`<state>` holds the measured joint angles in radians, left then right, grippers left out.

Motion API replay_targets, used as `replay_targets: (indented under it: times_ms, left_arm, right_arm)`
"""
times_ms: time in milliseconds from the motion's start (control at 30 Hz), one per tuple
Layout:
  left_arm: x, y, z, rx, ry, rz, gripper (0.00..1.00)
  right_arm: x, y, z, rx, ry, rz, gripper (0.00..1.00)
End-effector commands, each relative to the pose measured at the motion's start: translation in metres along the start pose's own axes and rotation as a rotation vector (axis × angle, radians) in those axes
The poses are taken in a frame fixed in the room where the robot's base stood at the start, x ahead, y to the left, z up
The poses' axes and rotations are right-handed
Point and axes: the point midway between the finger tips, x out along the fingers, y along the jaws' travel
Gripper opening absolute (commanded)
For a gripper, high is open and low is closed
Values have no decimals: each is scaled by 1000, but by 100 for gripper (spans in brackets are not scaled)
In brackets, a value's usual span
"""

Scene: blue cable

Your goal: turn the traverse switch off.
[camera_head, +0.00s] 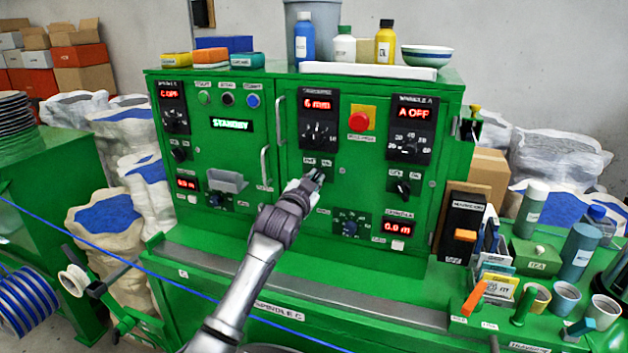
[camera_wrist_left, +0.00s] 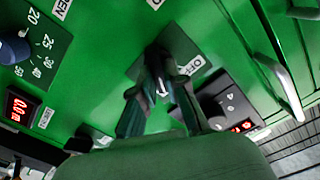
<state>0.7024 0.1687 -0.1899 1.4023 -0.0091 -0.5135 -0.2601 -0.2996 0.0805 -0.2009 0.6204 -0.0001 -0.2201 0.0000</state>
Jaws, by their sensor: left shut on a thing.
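The traverse switch (camera_head: 319,173) is a small black knob on the green cabinet's right door, below the panel with the red "6 mm" display (camera_head: 317,104). My left gripper (camera_head: 311,183) reaches up to it from below and covers much of it. In the left wrist view, the two fingers of my left gripper (camera_wrist_left: 160,90) are shut on the switch knob, in front of its dark plate. An "OFF" label (camera_wrist_left: 192,65) shows beside the plate. The knob's exact angle is hidden between the fingers. My right gripper is not in view.
A red emergency button (camera_head: 361,119) sits up and right of the switch. A similar black switch (camera_head: 403,188) is further right, below the "A OFF" display (camera_head: 413,112). A vertical door handle (camera_head: 266,167) stands out at left. A blue cable (camera_head: 130,263) runs across the front.

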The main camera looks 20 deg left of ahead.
Motion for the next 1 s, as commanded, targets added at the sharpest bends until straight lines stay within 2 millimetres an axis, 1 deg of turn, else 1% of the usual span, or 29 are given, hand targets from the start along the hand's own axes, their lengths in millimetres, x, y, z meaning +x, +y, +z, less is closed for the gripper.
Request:
replay_targets:
  times_ms: [167, 367, 1000]
  left_arm:
    - [0, 0, 0, -46, -1, 1, 0]
    - [0, 0, 0, -167, -2, 2, 0]
    - [0, -4, 1, -751, -2, 0, 0]
  right_arm:
    - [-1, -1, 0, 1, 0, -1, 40]
    - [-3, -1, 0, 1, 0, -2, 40]
    - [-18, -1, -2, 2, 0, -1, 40]
